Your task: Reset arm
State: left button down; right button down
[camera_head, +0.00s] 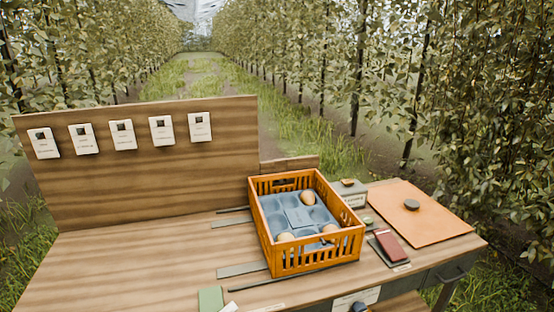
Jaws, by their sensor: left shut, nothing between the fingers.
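My left gripper (360,307) shows only as a small dark tip at the bottom edge, in front of the table's front. It is shut and empty; the rest of it is outside the view. My right gripper is not in view. An orange slatted crate (313,262) stands on the wooden table (150,262), right of the middle. A blue-grey tray (298,216) lies inside it. One pear (307,198) sits at the tray's back right, another (285,237) at the front left, and a third (329,229) at the front right, partly hidden by the crate wall.
A wooden backboard (140,182) with several white tags (122,135) rises behind the table. The table's left half is clear.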

pick_arm(q)
jog(key=s+a+m+g+y, duration=0.6)
jog(key=s+a+m+y, duration=0.7)
jog(key=s+a, duration=1)
jog(key=w+d+f+n+t+h, duration=0.3)
jog(key=d+f+h, duration=0.4)
jog(key=d+f, duration=0.7)
jog(key=shift+d+f+t, duration=0.25)
jog(key=shift+f+t, duration=0.15)
